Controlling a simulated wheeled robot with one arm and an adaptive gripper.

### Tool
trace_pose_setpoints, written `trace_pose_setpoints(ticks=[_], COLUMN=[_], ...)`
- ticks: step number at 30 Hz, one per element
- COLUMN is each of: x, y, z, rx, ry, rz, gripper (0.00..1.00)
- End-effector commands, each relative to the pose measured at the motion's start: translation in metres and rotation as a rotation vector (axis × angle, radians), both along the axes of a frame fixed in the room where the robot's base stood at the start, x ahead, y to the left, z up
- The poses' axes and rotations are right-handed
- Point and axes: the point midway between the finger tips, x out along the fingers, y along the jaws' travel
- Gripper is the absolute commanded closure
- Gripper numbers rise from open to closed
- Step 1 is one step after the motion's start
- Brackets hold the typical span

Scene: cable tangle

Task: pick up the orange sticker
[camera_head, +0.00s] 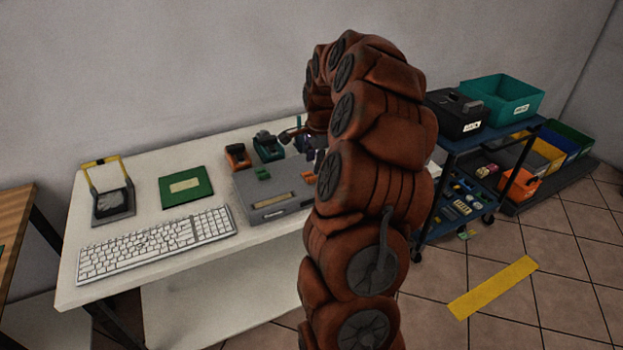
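A small orange piece (309,178) lies on top of the grey box-shaped device (272,214), close to the left edge of my arm. It may be the orange sticker, but it is too small to be sure. My arm curves up and over the table and hides the right part of the device. My gripper (312,143) is small and dark at the arm's end, above the back of the device. Its fingers are partly hidden and I cannot tell whether they are open or shut.
A white keyboard (157,242), a green board (186,187) and a grey stand (111,203) are on the left of the white table (145,177). Orange (238,157) and green (267,146) tools stand behind the device. A blue cart (454,236) stands at right.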

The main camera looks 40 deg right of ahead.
Motion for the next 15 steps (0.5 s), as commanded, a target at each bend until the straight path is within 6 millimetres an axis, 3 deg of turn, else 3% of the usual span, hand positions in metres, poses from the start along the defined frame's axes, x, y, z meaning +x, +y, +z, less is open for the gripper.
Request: trace_pose_setpoints(ticks=[11,15], x=[0.005,0.008], y=[0.005,0.006], z=[-0.028,-0.047], rx=[0.004,0.003], ry=[0.002,0.002], rz=[0.006,0.004], gripper=[0.6,0.6])
